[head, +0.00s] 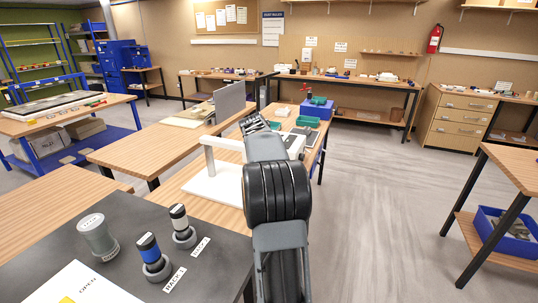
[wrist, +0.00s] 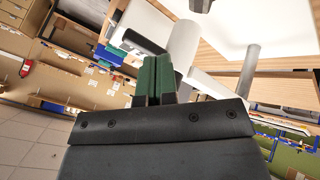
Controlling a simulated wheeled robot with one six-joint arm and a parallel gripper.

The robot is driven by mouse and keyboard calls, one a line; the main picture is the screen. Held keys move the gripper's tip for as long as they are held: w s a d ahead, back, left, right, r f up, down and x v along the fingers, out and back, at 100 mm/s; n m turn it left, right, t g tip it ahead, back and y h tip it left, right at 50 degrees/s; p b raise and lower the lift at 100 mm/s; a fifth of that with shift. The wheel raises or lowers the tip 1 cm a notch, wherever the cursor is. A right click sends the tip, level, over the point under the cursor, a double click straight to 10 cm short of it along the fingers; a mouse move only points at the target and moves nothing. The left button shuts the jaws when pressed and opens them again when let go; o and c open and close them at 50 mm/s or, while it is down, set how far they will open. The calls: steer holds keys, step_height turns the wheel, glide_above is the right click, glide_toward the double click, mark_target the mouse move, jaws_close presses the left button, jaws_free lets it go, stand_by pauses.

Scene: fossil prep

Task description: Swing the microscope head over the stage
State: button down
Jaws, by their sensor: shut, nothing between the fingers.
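The microscope stand has a white base plate (head: 205,190), a white upright post (head: 210,162) and a white horizontal arm (head: 224,142) on the wooden bench in the head view. The horizontal arm runs right and passes behind my arm, so the microscope head and stage cannot be made out there. My gripper (head: 250,120) is beyond the horizontal arm, partly hidden by my wrist. In the wrist view its green-padded fingers (wrist: 155,80) are together and empty. A white bar (wrist: 182,45) with a dark cylinder (wrist: 142,42) shows close beyond the fingertips; contact cannot be told.
Green trays (head: 306,121) lie farther along the bench. Open floor (head: 390,210) is on the right.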

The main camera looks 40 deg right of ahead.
steer(key=s+r, duration=0.2)
steer(key=shift+a+r, duration=0.3)
steer(key=shift+a, duration=0.05)
steer(key=shift+w, duration=0.1)
stand_by(0.3)
